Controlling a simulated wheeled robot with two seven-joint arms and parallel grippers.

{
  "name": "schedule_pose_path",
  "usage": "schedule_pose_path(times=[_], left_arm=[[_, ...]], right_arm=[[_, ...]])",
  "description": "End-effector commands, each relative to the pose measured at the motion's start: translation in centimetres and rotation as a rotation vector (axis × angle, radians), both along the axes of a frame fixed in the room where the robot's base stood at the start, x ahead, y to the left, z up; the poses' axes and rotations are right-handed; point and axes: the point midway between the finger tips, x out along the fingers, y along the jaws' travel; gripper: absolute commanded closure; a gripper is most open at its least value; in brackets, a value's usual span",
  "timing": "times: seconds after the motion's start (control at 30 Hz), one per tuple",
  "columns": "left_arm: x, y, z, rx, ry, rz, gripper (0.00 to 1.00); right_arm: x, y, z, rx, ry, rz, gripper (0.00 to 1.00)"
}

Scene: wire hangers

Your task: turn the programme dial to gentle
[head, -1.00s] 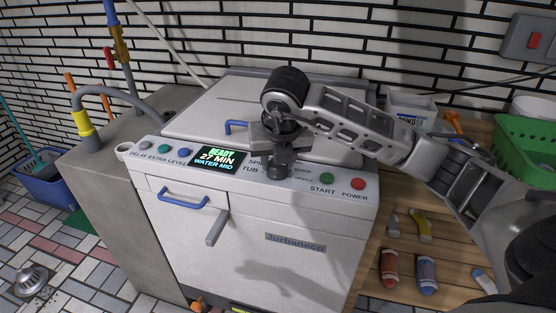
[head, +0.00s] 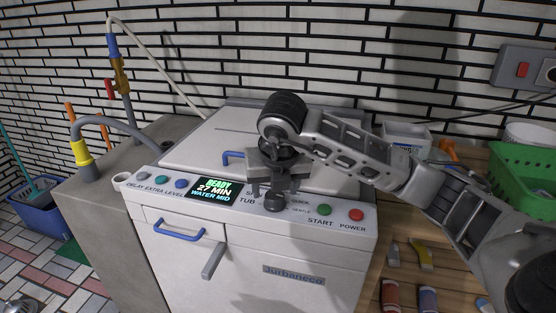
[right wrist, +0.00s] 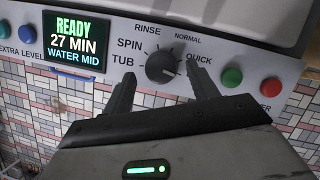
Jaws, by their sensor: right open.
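The programme dial (right wrist: 161,66) is a dark round knob on the washer's white panel, with TUB, SPIN, RINSE, NORMAL and QUICK printed around it. Its white mark appears on the lower right side in the right wrist view. The dial also shows in the head view (head: 275,203), where a small GENTLE label lies to its right. My right gripper (head: 274,187) is open above the dial. In the right wrist view its fingers (right wrist: 160,70) are on either side of the dial, apart from it; the right finger hides the GENTLE label. My left gripper is out of view.
The display (head: 213,191) reads READY, 27 MIN, WATER MID. The green START button (head: 324,210) and red POWER button (head: 356,215) sit right of the dial. A blue lid handle (head: 233,157) is behind the panel. Wooden boards and a green basket (head: 523,180) are at right.

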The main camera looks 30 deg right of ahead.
Motion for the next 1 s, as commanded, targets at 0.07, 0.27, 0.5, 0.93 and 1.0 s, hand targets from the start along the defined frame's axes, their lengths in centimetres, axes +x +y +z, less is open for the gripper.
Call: schedule_pose_path(times=[0.07, 0.27, 0.5, 0.93, 1.0], left_arm=[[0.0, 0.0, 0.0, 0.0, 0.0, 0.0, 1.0], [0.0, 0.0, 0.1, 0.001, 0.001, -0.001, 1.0], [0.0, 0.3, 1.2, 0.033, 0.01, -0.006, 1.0], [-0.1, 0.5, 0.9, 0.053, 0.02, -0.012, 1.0], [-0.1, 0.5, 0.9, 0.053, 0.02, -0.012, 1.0]], right_arm=[[-0.5, 0.3, 1.7, -0.001, -0.008, 0.001, 0.41], [-2.2, 1.1, 6.3, 0.0, -0.009, 0.002, 0.41], [-4.0, 1.8, 11.4, -0.003, -0.006, -0.001, 0.41], [-5.0, 2.3, 13.2, 0.0, 0.0, -0.002, 0.41], [-4.9, 2.3, 13.2, -0.001, -0.001, -0.002, 0.41]])
